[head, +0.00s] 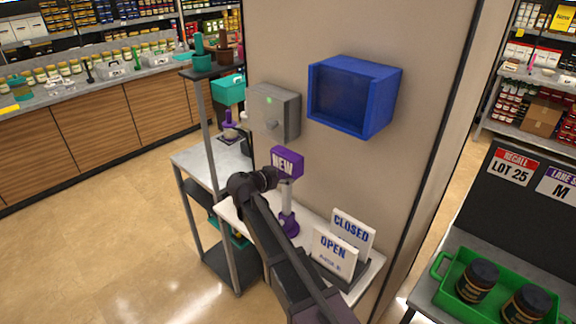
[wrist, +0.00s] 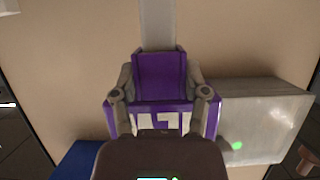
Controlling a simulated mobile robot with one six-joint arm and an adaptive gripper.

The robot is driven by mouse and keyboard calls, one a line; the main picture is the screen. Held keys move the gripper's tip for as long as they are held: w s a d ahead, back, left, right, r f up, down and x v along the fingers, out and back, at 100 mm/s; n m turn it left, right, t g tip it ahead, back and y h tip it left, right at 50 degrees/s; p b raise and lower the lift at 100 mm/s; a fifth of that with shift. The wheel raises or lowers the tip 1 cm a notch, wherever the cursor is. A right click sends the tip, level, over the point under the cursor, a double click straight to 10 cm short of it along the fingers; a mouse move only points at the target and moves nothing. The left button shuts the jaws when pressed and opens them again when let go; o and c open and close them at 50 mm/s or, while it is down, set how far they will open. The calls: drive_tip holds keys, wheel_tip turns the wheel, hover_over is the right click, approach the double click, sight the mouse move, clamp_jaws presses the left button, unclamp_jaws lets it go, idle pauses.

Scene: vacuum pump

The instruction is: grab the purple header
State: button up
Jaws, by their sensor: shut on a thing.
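The purple header (head: 287,162) is a block with white "NEW" lettering, at the top of a pale post (head: 286,196) that rises from a purple base (head: 288,224). My gripper (head: 273,179) reaches it from the front left. In the wrist view the header (wrist: 159,76) sits between the two fingers of my gripper (wrist: 159,83), which are shut on it. The wrist view looks upside down, and the post (wrist: 157,24) runs up from the header. Part of the lettering is hidden by my gripper's body.
A blue open box (head: 355,95) and a grey box (head: 274,112) with a green light are on the wall behind. White "OPEN" (head: 334,252) and "CLOSED" (head: 352,228) signs stand close by on the right. A shelf rack (head: 208,140) stands left.

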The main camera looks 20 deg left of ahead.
sight(289, 151)
drive_tip(key=shift+r, duration=0.15)
wheel_tip(289, 151, up, 10)
drive_tip(key=p, duration=1)
drive_tip(key=shift+f, duration=0.2)
drive_tip(key=shift+f, duration=0.1)
idle(0.5)
